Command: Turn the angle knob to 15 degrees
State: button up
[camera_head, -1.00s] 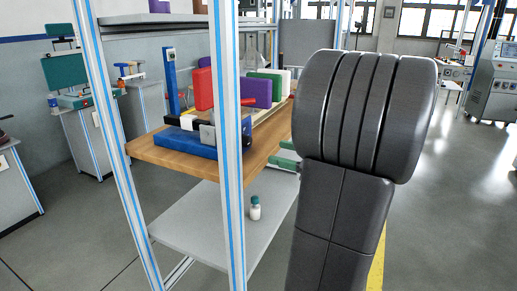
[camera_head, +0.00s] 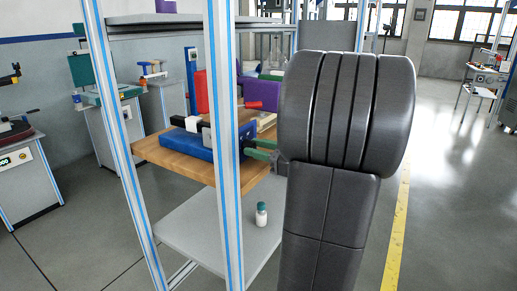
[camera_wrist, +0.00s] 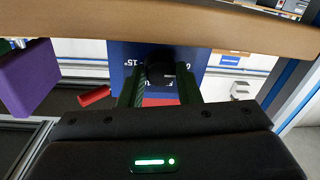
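The blue angle device (camera_head: 195,143) sits on the wooden shelf top, partly hidden by a frame post. Its dark knob (camera_wrist: 160,70) shows in the wrist view against the blue face (camera_wrist: 125,52), with a white 15° mark left of it. My gripper (camera_wrist: 159,74) has its two green-black fingers apart, one on each side of the knob. The fingertips are very close to the knob; I cannot tell whether they touch it. In the head view my gripper (camera_head: 262,149) reaches the device's right end, and the knob is hidden there. The knob's pointer cannot be made out.
Aluminium frame posts (camera_head: 222,120) stand in front of the shelf. A lower grey shelf (camera_head: 205,225) holds a small white bottle with a green cap (camera_head: 261,214). A purple block (camera_wrist: 40,75) and a red piece (camera_wrist: 95,96) show left in the wrist view. Open floor lies right.

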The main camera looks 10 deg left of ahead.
jog(key=shift+c, duration=1.1)
